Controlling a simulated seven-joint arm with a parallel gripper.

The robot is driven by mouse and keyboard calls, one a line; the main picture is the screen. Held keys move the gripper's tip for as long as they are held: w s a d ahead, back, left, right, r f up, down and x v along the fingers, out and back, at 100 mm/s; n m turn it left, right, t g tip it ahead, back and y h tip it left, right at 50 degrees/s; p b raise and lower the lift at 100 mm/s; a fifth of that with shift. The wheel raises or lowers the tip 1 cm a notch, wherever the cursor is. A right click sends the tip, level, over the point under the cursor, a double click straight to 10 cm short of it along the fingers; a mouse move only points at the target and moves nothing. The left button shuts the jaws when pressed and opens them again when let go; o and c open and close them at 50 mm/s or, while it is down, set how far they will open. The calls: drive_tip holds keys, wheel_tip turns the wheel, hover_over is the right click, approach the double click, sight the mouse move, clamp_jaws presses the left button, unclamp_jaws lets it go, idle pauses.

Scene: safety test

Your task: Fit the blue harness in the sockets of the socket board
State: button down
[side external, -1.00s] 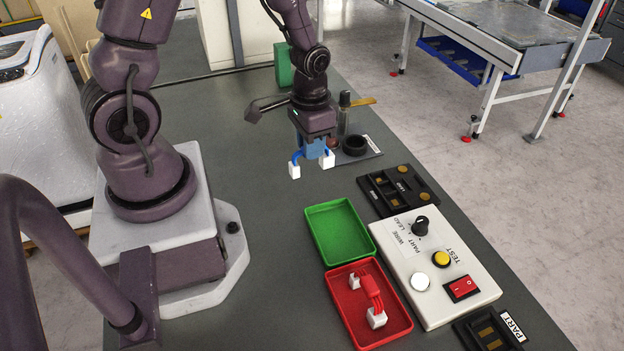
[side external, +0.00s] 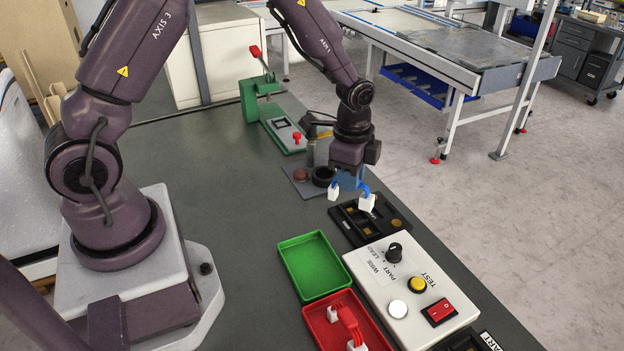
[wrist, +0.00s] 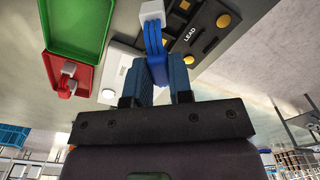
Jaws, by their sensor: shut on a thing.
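The blue harness (side external: 363,187) has a blue cable bundle and white plugs at its two ends. My gripper (side external: 348,181), pointing down, is shut on its middle and holds it in the air. One white plug hangs on each side of the fingers. In the wrist view, the blue cables (wrist: 154,45) run from between my fingers (wrist: 160,75) to one white plug (wrist: 151,11); the other plug is hidden. The black socket board (side external: 365,236) marked LEAD lies just below and in front of the harness. The right plug appears over it in the side view; the exact gap is unclear.
A white test panel (side external: 378,297) with knob, buttons and red switch adjoins the board. A green tray (side external: 314,290), empty, and a red tray (side external: 318,324) holding a red harness (side external: 347,318) lie left of it. Another black board (side external: 456,343) is partly cut off. A green press (side external: 250,100) stands behind.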

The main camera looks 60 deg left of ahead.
drive_tip(key=shift+w+d+f+m, duration=0.1)
drive_tip(key=shift+w+f+m, duration=0.45)
drive_tip(key=shift+m, duration=0.7)
drive_tip(key=shift+w+d+f+m, duration=0.1)
drive_tip(key=shift+w+f+m, duration=0.2)
drive_tip(key=shift+f+m, duration=0.7)
drive_tip(key=shift+w+d+f+m, duration=0.1)
drive_tip(key=shift+w+f+m, duration=0.3)
drive_tip(key=shift+m, duration=1.15)
drive_tip(key=shift+f, duration=0.9)
drive_tip(key=c, duration=0.5)
unclamp_jaws()
drive_tip(key=shift+c, duration=0.2)
drive_tip(key=shift+r, duration=0.1)
wheel_tip(320, 180, up, 7)
